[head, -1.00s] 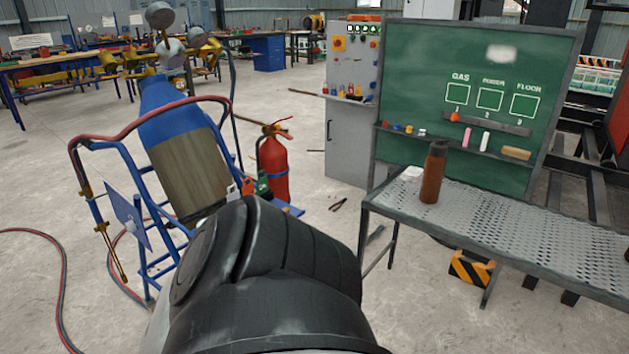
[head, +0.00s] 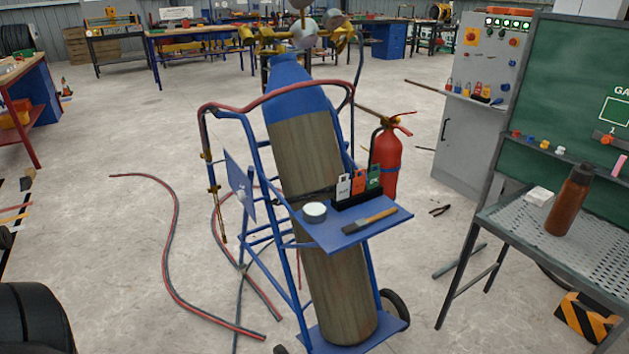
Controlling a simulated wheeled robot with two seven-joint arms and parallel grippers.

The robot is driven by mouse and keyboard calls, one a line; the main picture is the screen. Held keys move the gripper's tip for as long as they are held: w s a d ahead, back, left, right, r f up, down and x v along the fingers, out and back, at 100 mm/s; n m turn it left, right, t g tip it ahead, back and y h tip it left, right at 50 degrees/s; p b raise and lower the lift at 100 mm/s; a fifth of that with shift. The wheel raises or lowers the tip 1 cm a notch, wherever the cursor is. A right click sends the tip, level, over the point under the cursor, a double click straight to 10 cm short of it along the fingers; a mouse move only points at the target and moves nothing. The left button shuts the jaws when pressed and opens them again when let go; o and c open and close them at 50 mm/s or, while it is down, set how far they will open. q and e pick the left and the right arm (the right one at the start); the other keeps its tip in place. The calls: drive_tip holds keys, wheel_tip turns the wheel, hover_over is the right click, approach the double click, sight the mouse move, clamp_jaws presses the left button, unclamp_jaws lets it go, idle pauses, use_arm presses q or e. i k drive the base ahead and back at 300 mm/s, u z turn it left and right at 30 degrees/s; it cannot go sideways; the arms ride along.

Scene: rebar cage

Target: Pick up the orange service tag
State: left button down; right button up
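The orange service tag (head: 359,181) stands upright in a small black holder (head: 357,201) on the blue shelf of the gas cylinder cart. A white tag (head: 343,187) stands to its left and a green tag (head: 374,176) to its right. The lower part of the orange tag is hidden in the holder. Neither of my grippers shows in the head view. Only a dark rounded part of my own body is at the bottom left corner.
The blue shelf (head: 337,238) also holds a white roll (head: 314,211) and a brush (head: 370,219). A red extinguisher (head: 386,165) stands behind the shelf. A hose (head: 172,245) lies on the floor at left. A mesh table (head: 510,228) with a brown bottle (head: 569,200) stands at right.

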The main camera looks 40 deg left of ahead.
sight(359, 183)
drive_tip(key=i, duration=1.4)
drive_tip(key=u, duration=1.9)
